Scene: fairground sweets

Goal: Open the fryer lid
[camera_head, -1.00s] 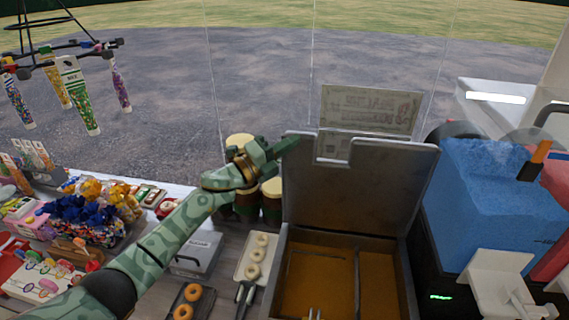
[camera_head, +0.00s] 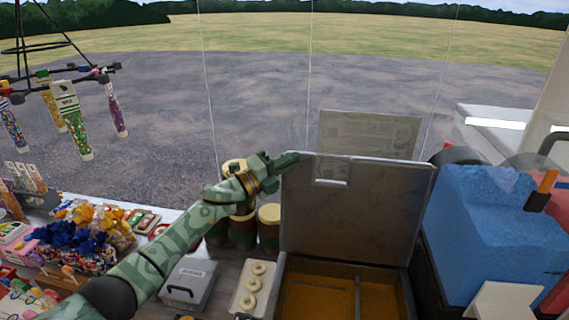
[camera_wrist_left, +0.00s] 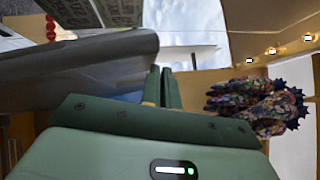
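The fryer lid (camera_head: 352,212) is a grey metal panel with a notch in its top edge. It stands raised, about upright, at the back of the fryer (camera_head: 318,296), whose brown inside shows below. My left gripper (camera_head: 285,161) is at the lid's upper left corner, its fingertips overlapping that corner in the head view. In the left wrist view, the fingers (camera_wrist_left: 163,88) lie close together with nothing visible between them. The grey lid (camera_wrist_left: 90,62) is just left of them; I cannot tell whether they touch. My right gripper is not in view.
Brown jars with pale lids (camera_head: 241,228) stand beside my left forearm. A grey box (camera_head: 189,283) and a tray of doughnuts (camera_head: 240,300) sit left of the fryer. A blue block-shaped machine (camera_head: 482,230) stands close on the right. Sprinkle tubes (camera_head: 72,125) hang at upper left.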

